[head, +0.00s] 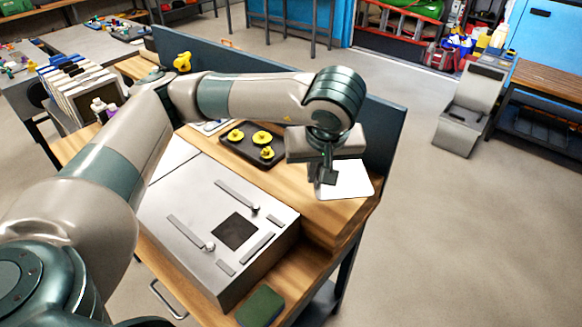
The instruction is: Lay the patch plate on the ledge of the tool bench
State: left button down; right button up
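The patch plate (354,184), a flat white sheet, shows at the right end of the tool bench's wooden ledge (296,188). It appears flat on or just above the ledge; I cannot tell whether it touches. My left gripper (328,178) points down over the plate's left part, its dark fingers in front of the plate. The fingers overlap from this angle, so I cannot tell whether they grip it. The gripper body hides the plate's far left corner. My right gripper is not in view.
A metal duct box (185,219) with a dark square opening (234,231) stands in front of the ledge. A black tray (236,153) with yellow-topped items lies left of the plate. A blue panel (388,140) rises behind. A green pad (260,307) lies at the front.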

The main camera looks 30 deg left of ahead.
pick_arm(q)
jog(key=w+a+f+p, duration=0.1)
jog(key=w+a, duration=0.1)
jog(key=w+a+f+p, duration=0.1)
jog(key=w+a+f, duration=0.1)
jog(key=w+a+f+p, duration=0.1)
jog(key=w+a+f, duration=0.1)
jog(key=a, duration=0.1)
jog(key=shift+f, duration=0.1)
jog(key=shift+w+a+f, duration=0.3)
jog(key=shift+w+f, duration=0.05)
jog(key=shift+f, duration=0.05)
jog(key=shift+f, duration=0.2)
notch_tip(320, 180, down, 3)
jog(key=shift+r+p, duration=0.15)
jog(key=shift+p, duration=0.95)
jog(key=shift+f, duration=0.5)
